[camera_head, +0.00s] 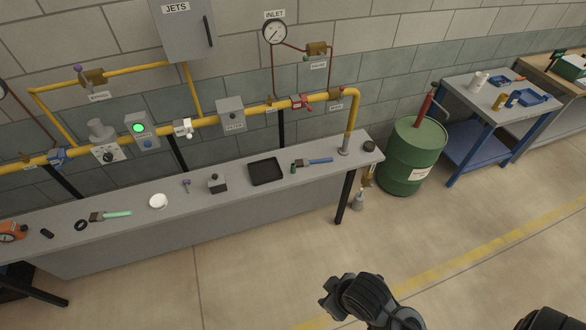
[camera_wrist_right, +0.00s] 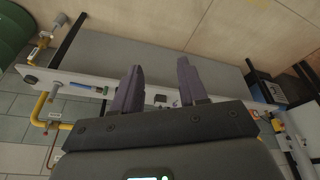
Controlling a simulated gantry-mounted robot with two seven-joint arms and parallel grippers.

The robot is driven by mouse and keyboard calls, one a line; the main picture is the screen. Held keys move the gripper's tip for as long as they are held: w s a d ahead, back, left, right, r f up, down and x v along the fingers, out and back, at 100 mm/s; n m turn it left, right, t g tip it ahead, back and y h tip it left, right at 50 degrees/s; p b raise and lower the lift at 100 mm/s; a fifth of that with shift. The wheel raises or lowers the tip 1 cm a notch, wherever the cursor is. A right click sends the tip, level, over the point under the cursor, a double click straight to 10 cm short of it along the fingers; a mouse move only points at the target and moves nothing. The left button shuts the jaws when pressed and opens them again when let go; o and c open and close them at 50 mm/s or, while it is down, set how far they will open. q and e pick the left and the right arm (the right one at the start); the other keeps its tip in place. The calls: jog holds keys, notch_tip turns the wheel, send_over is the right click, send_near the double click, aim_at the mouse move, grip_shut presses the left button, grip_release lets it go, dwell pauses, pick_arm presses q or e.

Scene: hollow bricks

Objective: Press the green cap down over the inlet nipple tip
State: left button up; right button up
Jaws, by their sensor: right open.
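A small green piece (camera_head: 293,168), which looks like the green cap, lies on the bench beside a blue-handled brush; it also shows in the right wrist view (camera_wrist_right: 105,90). A brass fitting with a grey end (camera_head: 359,199) is low beyond the bench's right end; it also shows in the right wrist view (camera_wrist_right: 58,20). I cannot tell whether it is the inlet nipple. My right gripper (camera_wrist_right: 158,68) is open and empty, its two dark fingers apart. In the head view it (camera_head: 328,298) is over the floor in front of the bench, apart from the cap. My left gripper is out of view.
The grey bench (camera_head: 225,205) holds a black tray (camera_head: 266,171), a dark block (camera_head: 217,184) and several small tools. Yellow pipe (camera_head: 352,110) runs along the wall behind. A green drum (camera_head: 412,157) stands right of the bench. The floor in front is clear.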

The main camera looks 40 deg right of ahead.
jog(key=shift+o, duration=0.3)
jog(key=shift+o, duration=1.2)
